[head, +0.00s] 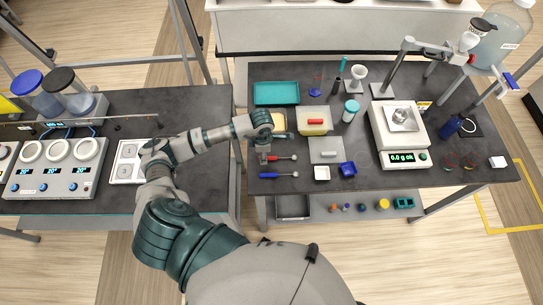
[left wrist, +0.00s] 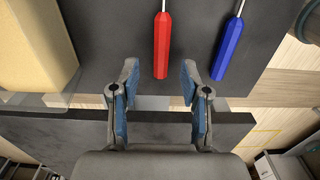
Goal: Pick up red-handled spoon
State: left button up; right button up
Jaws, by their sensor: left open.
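The red-handled spoon (head: 281,157) lies on the dark right-hand table near its left front part. Its red handle (left wrist: 162,46) points toward me in the left wrist view, and its far end is cut off by the frame. My left gripper (head: 263,157) is at the handle's left end in the head view. In the left wrist view my left gripper (left wrist: 158,84) is open and empty, with the handle's near end between its fingertips in the picture. I cannot tell the height gap. My right gripper is not in view.
A blue-handled tool (head: 267,175) lies close beside the spoon; its handle (left wrist: 230,48) is just right of the fingers. A pale yellow block (left wrist: 36,45) stands left. A white dish (head: 322,173), blue dish (head: 348,169) and balance (head: 400,135) stand farther right.

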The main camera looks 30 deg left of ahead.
pick_arm(q)
jog(key=shift+a+f, duration=0.1)
jog(key=shift+f, duration=0.8)
jog(key=shift+w, duration=0.1)
jog(key=shift+d, duration=0.3)
grip_shut()
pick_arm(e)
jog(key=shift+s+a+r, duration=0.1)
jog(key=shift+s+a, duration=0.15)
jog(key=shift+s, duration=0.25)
pick_arm(q)
jog(key=shift+a, duration=0.1)
jog(key=shift+r, duration=0.15)
